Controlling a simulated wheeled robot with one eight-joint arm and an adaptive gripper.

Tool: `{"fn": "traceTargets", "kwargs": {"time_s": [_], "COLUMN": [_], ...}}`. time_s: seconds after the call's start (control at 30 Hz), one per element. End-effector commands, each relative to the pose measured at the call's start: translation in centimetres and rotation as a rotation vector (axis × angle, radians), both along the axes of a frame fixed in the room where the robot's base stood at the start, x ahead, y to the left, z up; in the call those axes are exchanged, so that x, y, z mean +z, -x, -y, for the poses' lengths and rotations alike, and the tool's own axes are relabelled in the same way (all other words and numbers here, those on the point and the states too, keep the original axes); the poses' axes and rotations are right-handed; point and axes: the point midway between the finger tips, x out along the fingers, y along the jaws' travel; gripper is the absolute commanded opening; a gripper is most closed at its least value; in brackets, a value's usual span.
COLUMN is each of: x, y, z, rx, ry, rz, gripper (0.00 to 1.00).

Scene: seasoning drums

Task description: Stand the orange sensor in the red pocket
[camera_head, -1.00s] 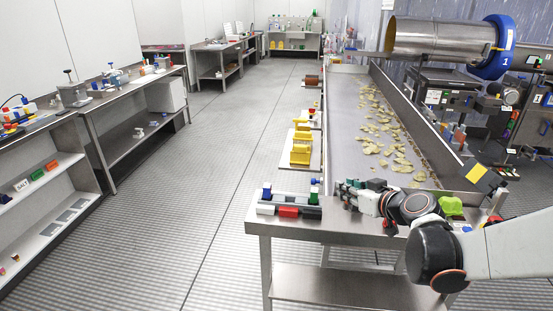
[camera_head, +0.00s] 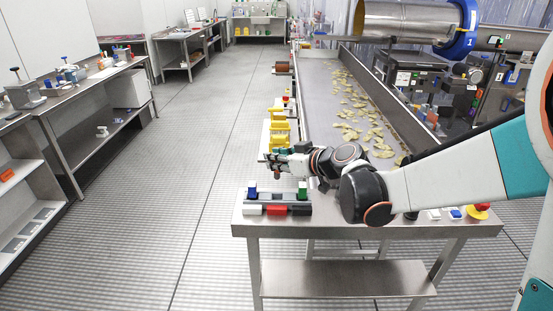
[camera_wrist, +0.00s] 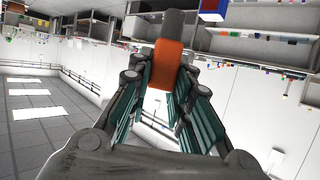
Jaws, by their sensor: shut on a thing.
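My gripper (camera_wrist: 165,88) is shut on the orange sensor (camera_wrist: 166,62), an orange body with a dark grey end, in the wrist view. In the head view my gripper (camera_head: 274,160) points left, beyond the small rack (camera_head: 256,202) on the steel table; the sensor is too small to make out there. The rack has a white, a red and a dark block along its front. The red one (camera_head: 277,210), in the middle, appears to mark the red pocket; its opening cannot be made out. A blue piece (camera_head: 252,192) and a green piece (camera_head: 302,190) stand at the rack's ends.
A red button (camera_head: 481,208) sits at the table's right. The table front (camera_head: 350,225) is clear. A long bench (camera_head: 95,85) lines the left wall, with open floor between.

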Motion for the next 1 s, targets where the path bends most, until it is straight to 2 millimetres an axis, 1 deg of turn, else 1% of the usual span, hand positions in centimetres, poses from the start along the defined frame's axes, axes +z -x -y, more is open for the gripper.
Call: {"fn": "traceTargets", "kwargs": {"time_s": [0.27,0.7,0.83,1.0], "x": [-1.6,-5.3,-5.8,-5.8], "y": [0.0,0.0,0.0,0.0], "z": [0.0,0.0,0.0,0.0], "rx": [0.000,0.000,0.000,0.000], "ry": [0.000,0.000,0.000,0.000], "rz": [0.000,0.000,0.000,0.000], "gripper": [0.00,0.00,0.00,0.00]}}
